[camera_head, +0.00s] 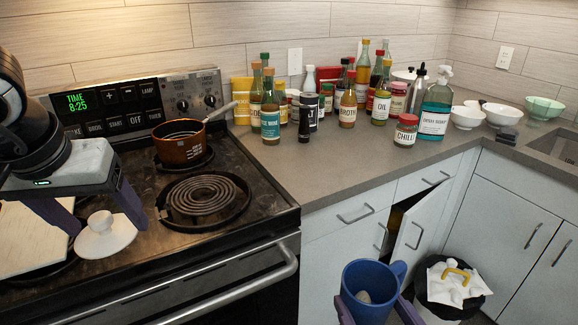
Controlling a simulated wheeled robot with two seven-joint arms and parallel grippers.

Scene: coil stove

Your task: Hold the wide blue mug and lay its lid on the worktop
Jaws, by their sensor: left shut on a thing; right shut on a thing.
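The wide blue mug (366,283) is at the bottom centre, in front of the counter cabinets. Its top is open, and a small pale thing shows inside. My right gripper (377,312) is shut on the mug, with one purple finger on each side. The white round lid (105,240) with a knob is at the left, over the front of the stove. My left gripper (107,226) is shut on the lid, its purple fingers on either side. I cannot tell how high the lid is above the stove.
A copper saucepan (180,150) stands on a back burner. A pale board (30,238) lies at the stove's left. Several bottles and jars crowd the back of the worktop (345,170), whose front strip is clear. A cabinet door (411,224) stands ajar above a bin (455,290).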

